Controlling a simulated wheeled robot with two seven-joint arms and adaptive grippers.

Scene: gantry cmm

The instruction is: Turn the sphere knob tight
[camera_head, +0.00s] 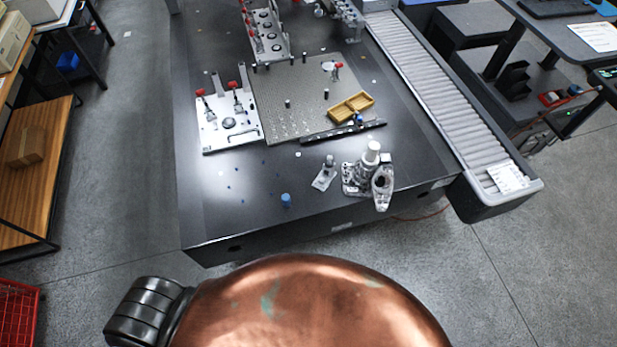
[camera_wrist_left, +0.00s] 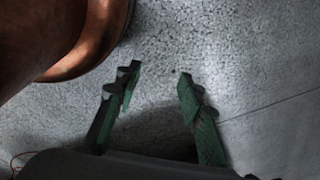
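I cannot tell for sure which thing is the sphere knob. In the head view a small metal stand (camera_head: 326,174) with a rounded top is near the front edge of the dark table. To its right is a metal assembly (camera_head: 361,174) with a white-topped cylinder (camera_head: 371,154), and a metal part with a ring-shaped top (camera_head: 382,187). My left gripper (camera_wrist_left: 160,71) is open and empty above the grey floor in the left wrist view, its two green fingers apart. It does not show in the head view, so it is away from the tabletop. My right gripper is in neither view.
The dark table (camera_head: 225,213) carries a perforated plate (camera_head: 290,85), a fixture plate with red-tipped clamps (camera_head: 228,125), a yellow tray (camera_head: 351,107) and a blue-capped piece (camera_head: 286,200). A roller conveyor (camera_head: 445,95) runs along the right side. The table's front left is mostly clear.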

